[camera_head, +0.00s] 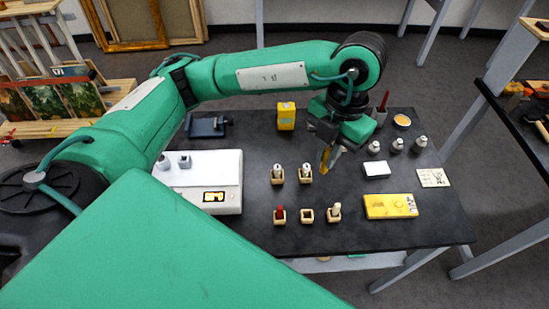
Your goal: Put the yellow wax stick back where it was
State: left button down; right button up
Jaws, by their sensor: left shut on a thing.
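My left gripper (326,150) reaches over the table from above and is shut on the yellow wax stick (325,158), which hangs upright, seemingly above the tabletop. Small wooden holders stand in two rows to the left of and nearer than the stick. In the near row, one holder (279,217) has a red stick, the middle holder (307,216) looks empty, and the right holder (333,215) has a pale stick. Two far-row holders (278,179) and (305,178) hold pale-topped pieces. My right gripper is not in view.
The dark table (375,237) also bears a white device with a lit display (212,175), a yellow box (286,116), a flat yellow case (391,206), a white block (376,169) and several small grey weights (397,146). The near table edge is clear.

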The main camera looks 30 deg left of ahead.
pick_arm(q)
jog(key=shift+s+a+f+p, duration=0.2)
jog(key=shift+f+p, duration=0.2)
jog(key=shift+f, duration=3)
jog(key=shift+s+a+f+p, duration=0.15)
jog(key=shift+f+p, duration=0.2)
jog(key=shift+f, duration=3.05)
jog(key=shift+s+a+f+p, duration=0.15)
jog(key=shift+f+p, duration=0.25)
jog(key=shift+f, duration=3)
jog(key=shift+w, duration=0.1)
jog(key=c, duration=1.5)
grip_release()
jog(key=shift+r, duration=0.1)
